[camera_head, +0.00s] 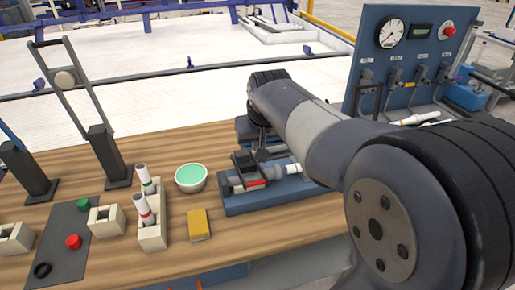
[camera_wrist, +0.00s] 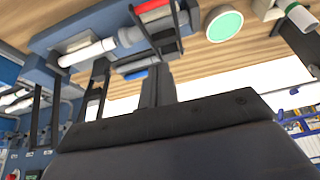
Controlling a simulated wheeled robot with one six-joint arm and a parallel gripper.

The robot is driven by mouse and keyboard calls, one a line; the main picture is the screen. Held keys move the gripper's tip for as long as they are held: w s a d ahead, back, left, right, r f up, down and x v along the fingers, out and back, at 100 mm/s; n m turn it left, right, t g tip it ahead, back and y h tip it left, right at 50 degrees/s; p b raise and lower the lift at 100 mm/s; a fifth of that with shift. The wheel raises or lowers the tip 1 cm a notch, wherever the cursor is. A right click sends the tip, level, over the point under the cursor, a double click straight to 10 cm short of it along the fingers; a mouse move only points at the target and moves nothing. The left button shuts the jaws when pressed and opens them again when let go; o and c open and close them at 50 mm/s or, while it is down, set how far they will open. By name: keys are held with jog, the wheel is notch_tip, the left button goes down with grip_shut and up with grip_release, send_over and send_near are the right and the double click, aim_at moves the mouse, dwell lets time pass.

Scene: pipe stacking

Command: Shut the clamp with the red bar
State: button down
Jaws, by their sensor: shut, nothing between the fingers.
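The clamp with the red bar (camera_head: 256,184) sits on the near side of a blue fixture (camera_head: 235,207) on the wooden table. Its red bar also shows at the top of the wrist view (camera_wrist: 155,9), beside dark clamp arms. I cannot tell how far this clamp is closed. A second clamp part with a blue bar (camera_wrist: 136,75) lies nearer my fingers in the wrist view. A white and grey pipe (camera_wrist: 90,52) lies along the fixture. My gripper (camera_wrist: 156,72) is shut and empty, pointing down just behind the red-bar clamp; its tips are partly hidden in the head view.
A green-topped bowl (camera_head: 191,177), a yellow block (camera_head: 199,225) and a cream holder with upright pipes (camera_head: 152,235) stand left of the fixture. A blue gauge panel (camera_head: 405,60) rises at the back right. Dark posts (camera_head: 108,150) stand at the left.

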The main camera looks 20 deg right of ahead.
notch_tip(320, 180, up, 2)
jog(key=s+g+p, duration=0.1)
jog(key=p, duration=0.1)
send_over(256, 183)
jog(key=w, duration=0.2)
notch_tip(256, 183, down, 9)
jog(key=f, duration=0.1)
jog(key=s+f+p, duration=0.1)
jog(key=f, duration=0.1)
jog(key=shift+s+f, duration=0.1)
jog(key=shift+s, duration=0.1)
jog(key=shift+s+f, duration=0.2)
jog(key=shift+f, duration=0.25)
jog(key=shift+s+f+b, duration=0.15)
jog(key=shift+f+b, duration=0.4)
jog(key=shift+b, duration=0.1)
jog(key=shift+s+f+b, duration=0.15)
jog(key=shift+f+b, duration=0.4)
jog(key=shift+b, duration=0.05)
jog(key=f+b, duration=0.1)
jog(key=b, duration=0.1)
jog(key=s+f+b, duration=0.1)
jog(key=f+b, duration=0.1)
jog(key=b, duration=0.1)
jog(key=shift+f+t, duration=0.1)
jog(key=shift+t, duration=0.3)
